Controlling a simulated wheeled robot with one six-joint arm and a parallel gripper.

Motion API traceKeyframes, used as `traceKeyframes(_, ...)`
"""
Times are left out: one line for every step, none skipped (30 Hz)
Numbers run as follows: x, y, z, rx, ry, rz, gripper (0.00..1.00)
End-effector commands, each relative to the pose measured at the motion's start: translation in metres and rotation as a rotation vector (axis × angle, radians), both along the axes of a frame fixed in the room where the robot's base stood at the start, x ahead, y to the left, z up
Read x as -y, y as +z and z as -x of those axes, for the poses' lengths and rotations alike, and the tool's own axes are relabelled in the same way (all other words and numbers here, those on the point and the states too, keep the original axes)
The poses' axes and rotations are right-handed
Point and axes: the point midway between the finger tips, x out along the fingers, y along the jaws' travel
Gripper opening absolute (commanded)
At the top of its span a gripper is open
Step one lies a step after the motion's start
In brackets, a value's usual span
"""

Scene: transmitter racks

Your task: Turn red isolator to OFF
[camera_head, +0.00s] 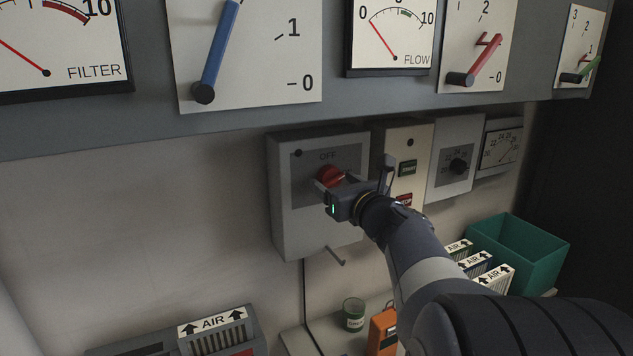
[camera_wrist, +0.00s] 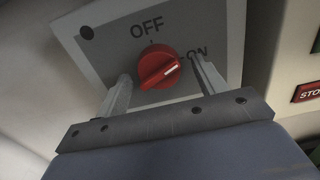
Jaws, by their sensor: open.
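The red isolator (camera_head: 330,175) is a round red knob on a grey wall box (camera_head: 290,215). In the wrist view the red isolator (camera_wrist: 158,68) shows a white pointer line aimed to the right and slightly up, towards the ON label (camera_wrist: 198,53). The OFF label (camera_wrist: 147,28) is above the knob. My gripper (camera_wrist: 160,85) is open, with one finger on the left and one on the right of the knob. I cannot tell whether either finger touches it. In the head view my gripper (camera_head: 328,184) is at the knob and partly hides it.
Right of the box is a panel with a green START button (camera_head: 408,168) and a red STOP button (camera_head: 404,200). A dial box (camera_head: 458,150) follows further right. Coloured levers and meters sit above. Below are a green bin (camera_head: 520,250) and AIR filters (camera_head: 215,330).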

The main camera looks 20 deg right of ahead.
Motion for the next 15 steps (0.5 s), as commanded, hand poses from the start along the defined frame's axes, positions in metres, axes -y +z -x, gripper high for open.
traceKeyframes(-0.0002, 0.0, -0.0019, 0.0, 0.0, 0.0, 0.67)
traceKeyframes(-0.0002, 0.0, -0.0024, 0.0, 0.0, 0.0, 0.67)
traceKeyframes(-0.0003, 0.0, -0.0028, 0.0, 0.0, 0.0, 0.67)
traceKeyframes(-0.0002, 0.0, -0.0029, 0.0, 0.0, 0.0, 0.67)
traceKeyframes(-0.0003, 0.0, -0.003, 0.0, 0.0, 0.0, 0.67)
traceKeyframes(-0.0002, 0.0, -0.0029, 0.0, 0.0, 0.0, 0.67)
traceKeyframes(-0.0002, -0.0001, -0.0028, 0.0, 0.0, 0.0, 0.67)
traceKeyframes(-0.0002, -0.0001, -0.0028, 0.0, 0.0, 0.0, 0.67)
traceKeyframes(-0.0002, -0.0001, -0.0028, 0.0, 0.0, 0.0, 0.67)
traceKeyframes(-0.0003, 0.0, -0.0027, 0.0, 0.0, 0.0, 0.65)
traceKeyframes(-0.0003, -0.0001, -0.0027, 0.0, 0.0, 0.0, 0.63)
traceKeyframes(-0.0003, -0.0001, -0.0027, 0.0, 0.0, 0.0, 0.59)
traceKeyframes(-0.0003, -0.0001, -0.0026, 0.0, 0.0, 0.0, 0.57)
traceKeyframes(-0.0003, -0.0001, -0.0026, 0.0, 0.0, 0.0, 0.55)
traceKeyframes(-0.0003, -0.0001, -0.0026, 0.0, 0.0, 0.0, 0.51)
